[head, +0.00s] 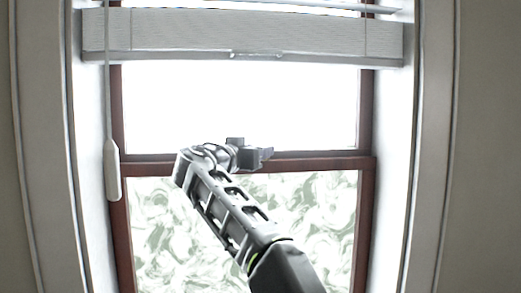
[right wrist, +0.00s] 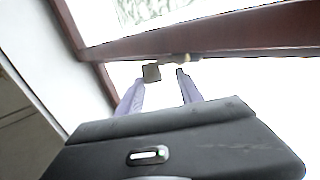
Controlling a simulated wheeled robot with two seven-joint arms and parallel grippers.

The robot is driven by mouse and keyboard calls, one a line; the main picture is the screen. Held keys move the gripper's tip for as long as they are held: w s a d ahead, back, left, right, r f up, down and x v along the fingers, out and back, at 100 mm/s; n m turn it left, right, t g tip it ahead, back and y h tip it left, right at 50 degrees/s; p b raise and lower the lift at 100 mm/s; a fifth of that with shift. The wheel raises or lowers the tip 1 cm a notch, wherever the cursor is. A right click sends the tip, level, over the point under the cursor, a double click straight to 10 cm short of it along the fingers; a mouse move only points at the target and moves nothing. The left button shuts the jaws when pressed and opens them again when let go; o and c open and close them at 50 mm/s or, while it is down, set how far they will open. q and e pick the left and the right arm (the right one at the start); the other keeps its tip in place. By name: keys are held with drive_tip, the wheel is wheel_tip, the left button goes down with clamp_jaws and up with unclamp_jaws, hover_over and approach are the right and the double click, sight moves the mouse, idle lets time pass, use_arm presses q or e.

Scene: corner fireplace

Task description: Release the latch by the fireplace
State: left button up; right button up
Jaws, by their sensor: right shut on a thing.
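The latch (right wrist: 184,58) is a small brass-coloured piece on the dark red-brown meeting rail (right wrist: 225,40) of the window. In the head view I cannot make it out behind my gripper. My right gripper (head: 262,154) is at the middle of the rail (head: 310,163) in the head view, its arm rising from the lower right. In the right wrist view my right gripper (right wrist: 168,76) has its fingertips at the latch, one on each side, with a gap between them. It is shut on the latch, though the contact itself is small and unclear. My left gripper is not in view.
A white blind (head: 180,32) is raised across the top of the window. Its cord pull (head: 111,170) hangs at the left side. White frame sides (head: 432,150) flank the window. The lower pane (head: 158,235) is patterned green and white.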

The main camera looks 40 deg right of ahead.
drive_tip(key=m+g+p, duration=0.1)
drive_tip(key=m+g+h+p, duration=0.1)
drive_tip(key=g+p, duration=0.1)
drive_tip(key=a+m+g+p, duration=0.1)
drive_tip(key=g, duration=0.1)
drive_tip(key=shift+w+a+p, duration=0.1)
drive_tip(key=shift+w+p, duration=0.15)
drive_tip(key=shift+p, duration=0.1)
drive_tip(key=o, duration=1.4)
